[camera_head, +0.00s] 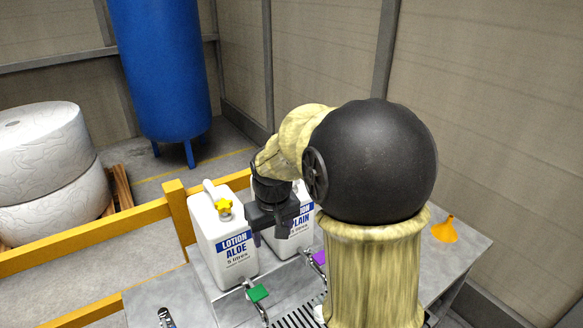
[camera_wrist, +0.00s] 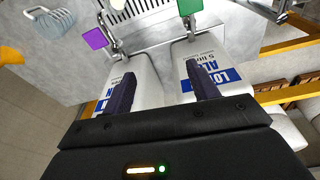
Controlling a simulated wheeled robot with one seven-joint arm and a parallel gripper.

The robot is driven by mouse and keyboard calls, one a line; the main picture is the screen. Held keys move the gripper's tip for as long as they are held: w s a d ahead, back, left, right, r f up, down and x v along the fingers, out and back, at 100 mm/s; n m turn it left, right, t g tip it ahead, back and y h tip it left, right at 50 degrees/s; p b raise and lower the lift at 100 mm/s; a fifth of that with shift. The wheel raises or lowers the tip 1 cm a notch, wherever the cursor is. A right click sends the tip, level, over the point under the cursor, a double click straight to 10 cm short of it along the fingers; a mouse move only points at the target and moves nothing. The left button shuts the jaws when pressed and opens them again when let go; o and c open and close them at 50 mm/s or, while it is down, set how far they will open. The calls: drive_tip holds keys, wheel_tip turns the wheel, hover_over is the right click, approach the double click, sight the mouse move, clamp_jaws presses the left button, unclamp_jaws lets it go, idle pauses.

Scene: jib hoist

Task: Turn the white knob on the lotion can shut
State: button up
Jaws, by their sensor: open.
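Two white cans stand side by side on the grey bench. The left one (camera_head: 228,248) reads "LOTION ALOE" and has a yellow knob (camera_head: 224,206) near its top. The right one (camera_head: 288,244) ends in "PLAIN" and is partly hidden behind my arm and gripper. No white knob can be made out; the top of the plain can is hidden. My gripper (camera_head: 270,232) is open, in front of the cans near the gap between them. In the wrist view its dark fingers (camera_wrist: 161,82) are apart with the aloe can (camera_wrist: 205,70) and plain can (camera_wrist: 143,80) beyond; nothing is held.
A tap with a green lever (camera_head: 257,293) and one with a purple lever (camera_head: 319,257) stand in front of the cans. A slotted drain (camera_head: 296,314) lies below. An orange funnel (camera_head: 444,230) is at the right. A yellow rail (camera_head: 85,238) runs behind left.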

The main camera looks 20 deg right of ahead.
drive_tip(key=w+d+r+g+p, duration=0.1)
drive_tip(key=w+d+r+p, duration=0.1)
drive_tip(key=w+d+r, duration=0.4)
drive_tip(key=w+d+r+n+p, duration=0.15)
drive_tip(key=w+r, duration=0.25)
drive_tip(key=r, duration=0.4)
drive_tip(key=w+d+r+g+p, duration=0.1)
drive_tip(key=w+d+r+p, duration=0.25)
drive_tip(key=r, duration=0.35)
drive_tip(key=f, duration=1.1)
drive_tip(key=w+f+p, duration=0.1)
drive_tip(key=f, duration=0.4)
drive_tip(key=shift+f, duration=0.25)
drive_tip(key=c, duration=1)
